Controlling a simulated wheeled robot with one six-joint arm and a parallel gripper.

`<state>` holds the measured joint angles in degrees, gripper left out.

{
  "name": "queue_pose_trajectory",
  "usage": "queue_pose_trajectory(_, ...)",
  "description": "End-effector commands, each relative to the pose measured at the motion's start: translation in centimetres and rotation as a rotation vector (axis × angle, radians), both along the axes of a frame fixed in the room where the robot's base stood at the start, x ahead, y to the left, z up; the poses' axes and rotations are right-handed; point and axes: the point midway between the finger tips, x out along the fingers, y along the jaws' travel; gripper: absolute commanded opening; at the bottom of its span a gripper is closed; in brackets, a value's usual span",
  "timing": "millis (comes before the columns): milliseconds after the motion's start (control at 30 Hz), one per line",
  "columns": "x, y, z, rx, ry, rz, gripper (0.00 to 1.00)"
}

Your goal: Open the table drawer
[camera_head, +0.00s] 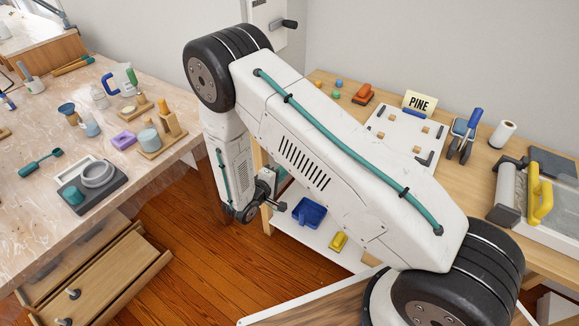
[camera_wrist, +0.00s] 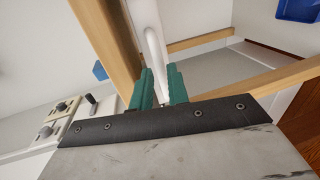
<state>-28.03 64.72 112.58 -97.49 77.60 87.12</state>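A wooden drawer front (camera_head: 120,285) with dark round knobs (camera_head: 72,293) shows at the lower left in the head view, under the plastic-covered table (camera_head: 185,110). How far the drawer is pulled out is hard to tell. My gripper (camera_head: 258,205) hangs low beside the front leg of the right workbench, well right of the drawer. In the wrist view its teal fingers (camera_wrist: 160,88) stand apart, with a pale rounded bar (camera_wrist: 155,45) showing between them. Whether they grip it is unclear. The drawer is not recognisable in the wrist view.
The right workbench (camera_head: 466,232) has a lower white shelf with a blue bin (camera_head: 309,212) and a yellow object (camera_head: 338,241). Cups and a grey tray (camera_head: 88,188) crowd the left table. Wooden floor (camera_head: 190,225) lies clear between the tables.

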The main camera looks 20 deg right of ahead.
Motion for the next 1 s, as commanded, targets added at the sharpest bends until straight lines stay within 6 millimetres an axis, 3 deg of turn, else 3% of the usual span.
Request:
queue_pose_trajectory(300, 2.3, -3.3, -0.8, 0.0, 0.0, -0.003, 0.17)
queue_pose_trajectory(633, 2.6, -3.6, -0.9, 0.0, 0.0, -0.001, 0.17)
queue_pose_trajectory(700, 2.6, -3.6, -0.9, 0.0, 0.0, -0.001, 0.0)
queue_pose_trajectory(1000, 2.1, -4.0, -0.9, 0.0, 0.001, -0.014, 0.0)
